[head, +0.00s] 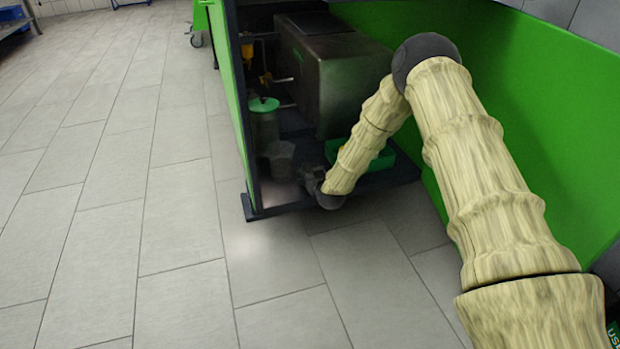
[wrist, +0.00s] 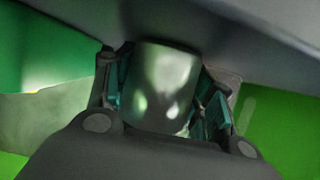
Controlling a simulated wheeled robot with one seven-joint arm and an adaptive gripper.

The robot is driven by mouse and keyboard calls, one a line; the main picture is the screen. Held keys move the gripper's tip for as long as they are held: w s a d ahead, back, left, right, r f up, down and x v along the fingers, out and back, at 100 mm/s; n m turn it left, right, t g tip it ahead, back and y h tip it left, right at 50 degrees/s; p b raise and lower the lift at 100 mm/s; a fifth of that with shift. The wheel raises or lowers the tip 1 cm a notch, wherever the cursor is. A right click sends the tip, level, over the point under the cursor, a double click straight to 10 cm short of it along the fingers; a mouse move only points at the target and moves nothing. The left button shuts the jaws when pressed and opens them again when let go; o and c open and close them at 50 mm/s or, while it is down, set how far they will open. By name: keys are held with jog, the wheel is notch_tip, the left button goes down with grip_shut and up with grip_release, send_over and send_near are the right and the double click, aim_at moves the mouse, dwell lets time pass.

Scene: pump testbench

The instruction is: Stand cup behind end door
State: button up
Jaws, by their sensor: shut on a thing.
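A grey metal cup (head: 280,158) stands low inside the open end of the green test bench, just behind its left upright panel (head: 238,95). I cannot tell whether this panel is the end door. My gripper (head: 303,172) reaches in from the right at the cup's side, low over the bench floor. In the wrist view my gripper (wrist: 163,95) is shut on the cup (wrist: 160,82), which sits between its two fingers. The cup looks about upright. Whether its base touches the floor is hidden.
A canister with a green lid (head: 264,108) stands just behind the cup. The dark floor edge (head: 285,208) runs along the front.

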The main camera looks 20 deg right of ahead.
dwell(0.3)
jog(key=o, duration=1.1)
